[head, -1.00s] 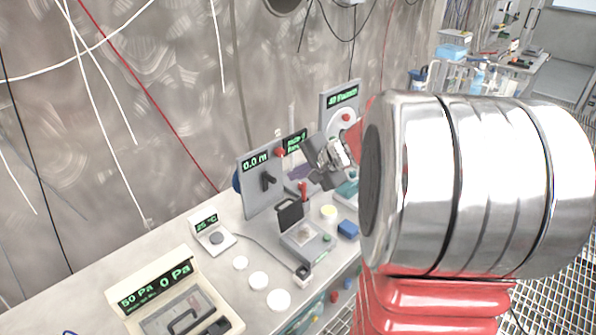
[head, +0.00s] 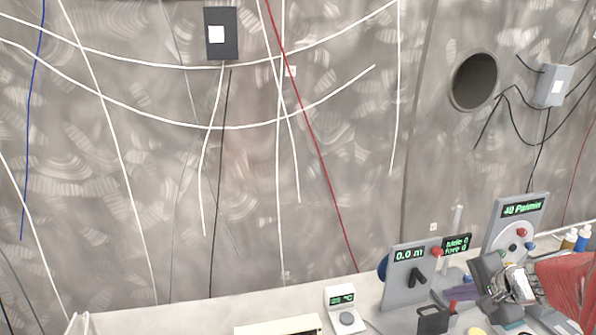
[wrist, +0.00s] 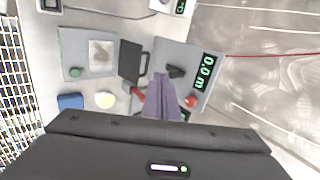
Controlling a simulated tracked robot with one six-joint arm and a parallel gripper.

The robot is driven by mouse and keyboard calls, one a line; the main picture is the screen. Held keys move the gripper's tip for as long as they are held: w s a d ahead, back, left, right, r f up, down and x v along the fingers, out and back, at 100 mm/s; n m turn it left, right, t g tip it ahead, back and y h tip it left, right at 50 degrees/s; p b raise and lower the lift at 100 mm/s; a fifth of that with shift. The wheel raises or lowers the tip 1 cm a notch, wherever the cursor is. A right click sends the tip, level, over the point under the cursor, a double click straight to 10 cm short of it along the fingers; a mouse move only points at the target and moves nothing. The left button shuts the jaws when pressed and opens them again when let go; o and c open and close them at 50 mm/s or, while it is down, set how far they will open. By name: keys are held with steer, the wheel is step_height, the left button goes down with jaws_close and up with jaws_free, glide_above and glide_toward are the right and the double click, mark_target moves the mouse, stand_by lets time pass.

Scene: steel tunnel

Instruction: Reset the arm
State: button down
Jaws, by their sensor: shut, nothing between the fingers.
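My gripper (head: 456,293) is at the lower right of the head view, above the bench and in front of the grey 0.0 m panel (head: 404,262). Its purple-grey fingers are together with nothing held. In the wrist view my gripper (wrist: 160,80) points out from its dark body, over the dark handled block and the 0.0 m panel (wrist: 195,60). The red part of my arm shows at the right edge of the head view.
The bench (head: 290,308) carries a small temperature display (head: 341,298) and a 40 Pa/min panel (head: 520,212). Cables hang along the steel wall.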

steer(key=s+a+r+n+g+h, duration=0.1)
steer(key=s+a+r+n, duration=0.1)
steer(key=s+a+n, duration=0.5)
steer(key=s+a+r+n+g+h, duration=0.1)
steer(key=s+a+n, duration=0.7)
steer(key=s+a, duration=0.5)
steer(key=a, duration=0.2)
steer(key=shift+s+a+r+g, duration=0.25)
steer(key=shift+a+r+g, duration=0.1)
steer(key=shift+a+g, duration=0.05)
